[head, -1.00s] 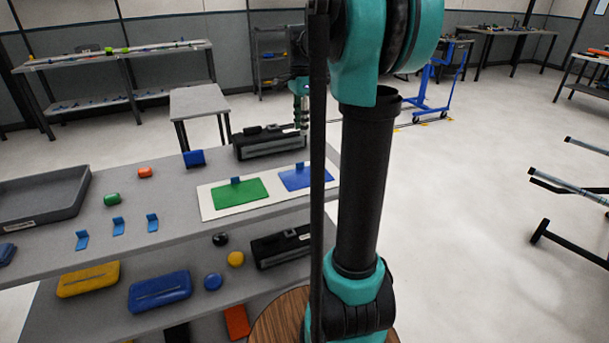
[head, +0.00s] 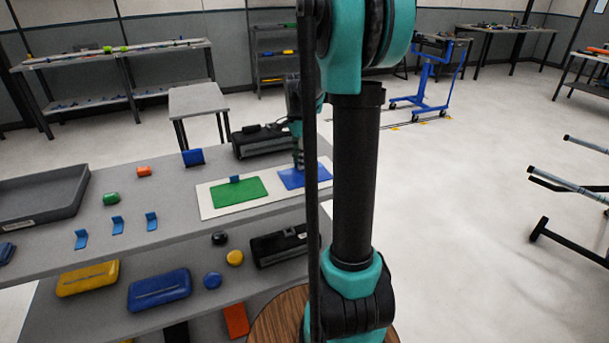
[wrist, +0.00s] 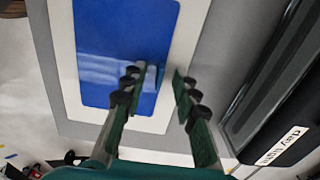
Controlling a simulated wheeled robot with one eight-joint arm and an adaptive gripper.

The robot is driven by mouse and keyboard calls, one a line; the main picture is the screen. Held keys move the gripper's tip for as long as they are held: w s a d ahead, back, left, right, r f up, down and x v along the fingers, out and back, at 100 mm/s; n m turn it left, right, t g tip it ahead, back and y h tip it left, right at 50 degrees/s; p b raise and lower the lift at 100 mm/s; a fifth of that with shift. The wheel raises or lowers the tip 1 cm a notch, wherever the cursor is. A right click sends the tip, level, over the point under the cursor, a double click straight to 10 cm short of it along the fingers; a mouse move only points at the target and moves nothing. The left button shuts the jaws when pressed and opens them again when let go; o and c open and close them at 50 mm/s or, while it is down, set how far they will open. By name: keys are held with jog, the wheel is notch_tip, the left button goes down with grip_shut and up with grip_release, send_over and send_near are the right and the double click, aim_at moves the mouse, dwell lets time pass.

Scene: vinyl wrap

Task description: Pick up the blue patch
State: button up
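The blue patch (head: 292,179) lies flat on a white backing sheet (head: 212,208) on the table's upper surface. It also shows in the wrist view (wrist: 110,35). A small upright blue tab (wrist: 156,75) stands at the patch's edge. My gripper (wrist: 160,75) is open, with its fingers pointing down around the tab, one on each side, with a gap visible on the right. In the head view my gripper (head: 299,165) is low over the back of the patch.
A green patch (head: 240,191) with its own blue tab lies left on the same sheet. A black boxy device (head: 262,141) stands close behind, also beside my gripper in the wrist view (wrist: 285,125). Further left are a grey tray (head: 45,203), small blue clips and blocks.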

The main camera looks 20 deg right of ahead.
jog(key=shift+f, duration=0.2)
grip_shut()
jog(key=shift+r, duration=0.15)
